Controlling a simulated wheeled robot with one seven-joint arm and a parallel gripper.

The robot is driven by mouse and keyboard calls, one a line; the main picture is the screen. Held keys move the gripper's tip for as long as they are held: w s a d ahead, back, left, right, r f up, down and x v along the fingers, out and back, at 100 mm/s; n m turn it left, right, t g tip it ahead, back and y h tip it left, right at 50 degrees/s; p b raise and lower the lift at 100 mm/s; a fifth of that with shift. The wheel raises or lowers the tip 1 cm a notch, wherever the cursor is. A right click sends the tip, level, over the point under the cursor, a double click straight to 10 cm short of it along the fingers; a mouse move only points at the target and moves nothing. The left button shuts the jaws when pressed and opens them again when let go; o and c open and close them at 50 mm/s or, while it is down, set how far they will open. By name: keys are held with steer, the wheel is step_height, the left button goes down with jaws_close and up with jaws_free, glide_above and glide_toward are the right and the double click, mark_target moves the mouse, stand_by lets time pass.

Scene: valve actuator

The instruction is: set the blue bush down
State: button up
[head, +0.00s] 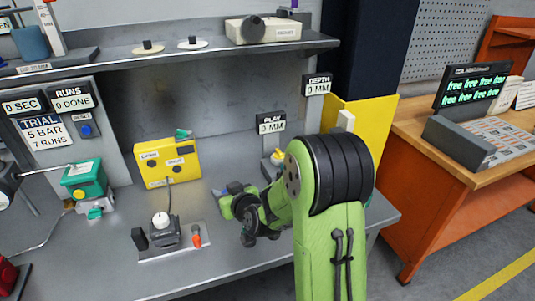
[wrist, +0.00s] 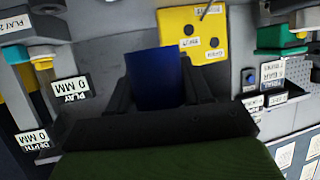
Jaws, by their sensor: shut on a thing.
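The blue bush (wrist: 158,75) shows in the wrist view as a dark blue block shape between the two dark fingers of my gripper (wrist: 160,92). The fingers are closed on its two sides. In the head view my green arm reaches over the bench, and my gripper (head: 228,194) is low over the middle of the bench, right of the yellow box. The bush is mostly hidden there by my wrist. I cannot tell whether its underside touches the bench.
A yellow box (head: 167,162) stands left of my gripper. A plate with a white-knobbed device (head: 164,230) lies in front of it. A small fixture with a yellow top (head: 276,158) stands below the PLAY display (head: 270,123). A green valve (head: 84,178) is far left. A shelf (head: 180,52) runs above.

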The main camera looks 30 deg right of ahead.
steer(key=shift+d, duration=0.1)
steer(key=s+d+m+h, duration=0.2)
steer(key=s+d, duration=0.2)
steer(key=d, duration=0.7)
steer(key=s+d+m+g+h, duration=0.1)
steer(key=s+d, duration=0.3)
steer(key=d, duration=0.7)
steer(key=s+d+m+h, duration=0.2)
steer(key=s+d+h, duration=0.1)
steer(key=d, duration=0.8)
steer(key=shift+s+d+f+m+g, duration=0.3)
steer(key=shift+s+d, duration=0.05)
steer(key=shift+s, duration=0.4)
step_height(320, 180, down, 10)
steer(key=shift+r+b, duration=0.2)
steer(key=shift+b, duration=1.05)
steer(key=shift+f+b, duration=0.3)
steer(key=shift+b, duration=0.1)
steer(key=o, duration=1.1)
steer(key=shift+r, duration=0.1)
